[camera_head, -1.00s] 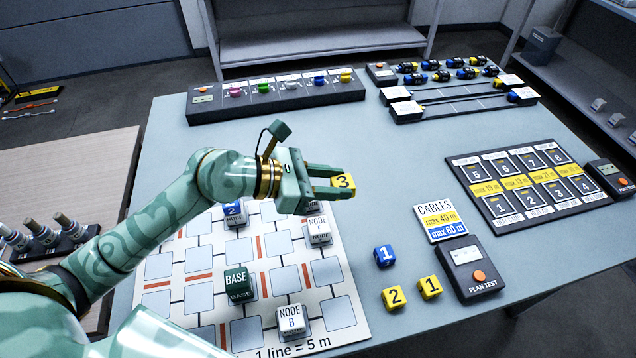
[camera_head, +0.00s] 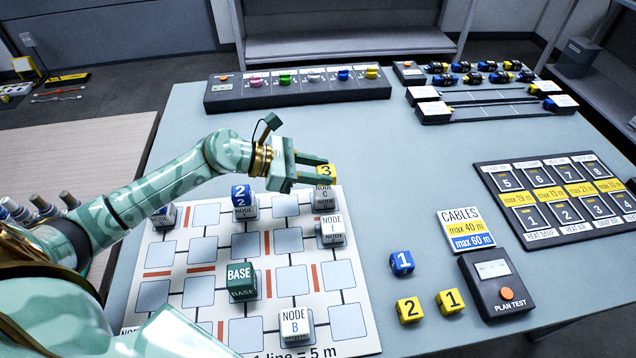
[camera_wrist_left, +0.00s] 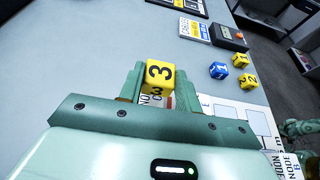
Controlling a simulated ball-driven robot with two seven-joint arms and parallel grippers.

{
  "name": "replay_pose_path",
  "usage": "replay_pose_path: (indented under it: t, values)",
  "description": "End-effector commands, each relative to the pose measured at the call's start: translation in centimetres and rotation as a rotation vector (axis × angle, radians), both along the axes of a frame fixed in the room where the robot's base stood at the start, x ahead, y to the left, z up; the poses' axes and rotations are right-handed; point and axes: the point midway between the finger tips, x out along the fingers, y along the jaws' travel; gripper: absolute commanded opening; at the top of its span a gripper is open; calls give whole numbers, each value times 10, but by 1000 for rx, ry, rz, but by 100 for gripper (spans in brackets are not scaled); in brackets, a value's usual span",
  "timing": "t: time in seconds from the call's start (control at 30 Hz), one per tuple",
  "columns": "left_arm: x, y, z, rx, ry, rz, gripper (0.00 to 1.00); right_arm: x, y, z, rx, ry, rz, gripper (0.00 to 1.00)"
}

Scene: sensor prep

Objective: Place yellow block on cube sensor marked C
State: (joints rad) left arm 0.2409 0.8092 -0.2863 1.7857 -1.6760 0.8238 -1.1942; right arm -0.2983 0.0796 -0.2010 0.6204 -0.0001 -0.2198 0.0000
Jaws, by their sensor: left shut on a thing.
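My left gripper (camera_head: 318,170) is shut on the yellow block marked 3 (camera_head: 326,174), which also shows between the fingers in the left wrist view (camera_wrist_left: 160,75). The block is directly over the grey cube sensor marked C (camera_head: 325,198), at the top right of the white grid board (camera_head: 180,332). I cannot tell whether block and sensor touch. In the left wrist view the block hides most of the sensor, and only a little of its lettering (camera_wrist_left: 150,100) shows. My right gripper is not in view.
Cube sensor E (camera_head: 331,232) stands just in front of C. A blue 2 block (camera_head: 241,192) sits on another sensor to the left. The green BASE cube (camera_head: 241,280) and sensor B (camera_head: 296,325) are nearer. Loose blue 1 (camera_head: 402,262) and yellow blocks (camera_head: 409,309) lie right of the board.

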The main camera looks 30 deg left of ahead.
Motion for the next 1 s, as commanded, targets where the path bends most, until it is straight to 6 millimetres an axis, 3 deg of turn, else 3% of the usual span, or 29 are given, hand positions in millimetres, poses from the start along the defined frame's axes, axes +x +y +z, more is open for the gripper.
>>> replay_pose_path:
  t: [0.1,0.2,0.6,0.63,0.7,1.0]
  values:
    - [1,2,-26,-3,7,1,12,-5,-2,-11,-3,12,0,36]
    - [1,2,-35,-2,3,1,12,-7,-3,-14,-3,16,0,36]
    - [1,2,-39,0,2,-1,12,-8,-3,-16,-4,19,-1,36]
    - [0,2,-38,0,2,-1,39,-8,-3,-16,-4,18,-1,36]
    - [0,2,-37,0,2,-1,56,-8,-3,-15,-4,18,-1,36]
    - [0,2,-34,0,0,-1,56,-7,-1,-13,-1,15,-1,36]
